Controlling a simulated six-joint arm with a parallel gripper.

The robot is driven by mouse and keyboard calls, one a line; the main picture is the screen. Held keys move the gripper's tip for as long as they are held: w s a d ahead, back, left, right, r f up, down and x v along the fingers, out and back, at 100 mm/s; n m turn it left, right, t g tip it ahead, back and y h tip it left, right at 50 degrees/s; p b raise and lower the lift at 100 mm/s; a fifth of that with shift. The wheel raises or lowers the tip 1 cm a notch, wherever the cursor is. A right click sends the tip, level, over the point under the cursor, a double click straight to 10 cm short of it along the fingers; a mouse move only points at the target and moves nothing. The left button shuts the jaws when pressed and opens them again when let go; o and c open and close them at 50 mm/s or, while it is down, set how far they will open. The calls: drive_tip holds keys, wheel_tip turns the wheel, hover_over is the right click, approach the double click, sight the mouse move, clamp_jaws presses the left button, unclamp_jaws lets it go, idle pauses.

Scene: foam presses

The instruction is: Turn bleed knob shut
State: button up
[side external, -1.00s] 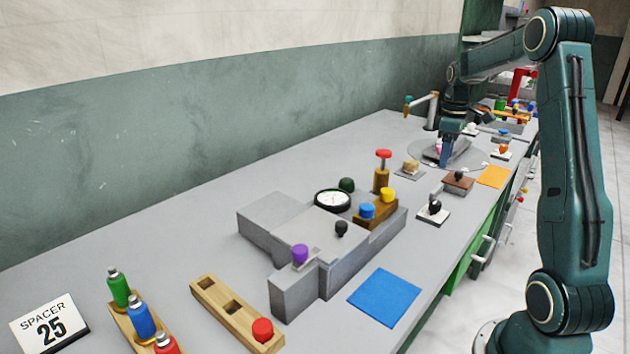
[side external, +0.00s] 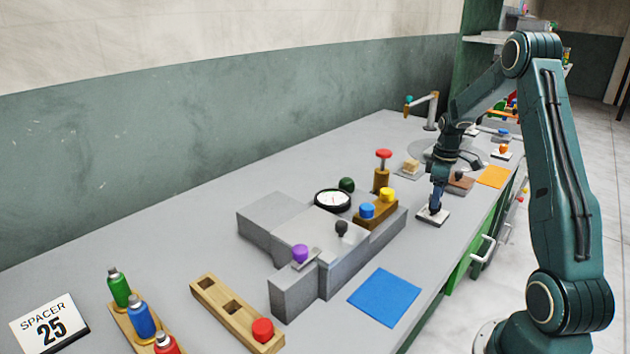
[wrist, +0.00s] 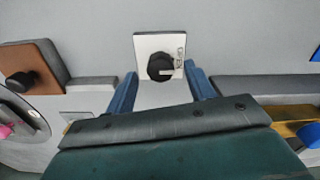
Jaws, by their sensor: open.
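A black round knob (wrist: 160,67) with a white pointer bar sits on a white plate (wrist: 147,42); I take it as the bleed knob. The bar points right in the wrist view, and a small mark on the plate lies just above its end. In the side view the plate (side external: 428,218) is on the bench and the knob is mostly hidden behind my gripper (side external: 436,204). My gripper is open and points down over the knob. In the wrist view its blue fingers stand left and right of the knob, with gaps; their exact height above it is unclear.
A grey fixture with a gauge (side external: 332,200) and several coloured knobs stands left of the plate. A brown block (side external: 461,186) with a black knob is close behind my gripper. A red-topped post (side external: 383,170) stands nearby. The blue mat (side external: 385,297) is clear.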

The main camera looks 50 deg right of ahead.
drive_tip(key=shift+f, duration=0.7)
drive_tip(key=c, duration=1)
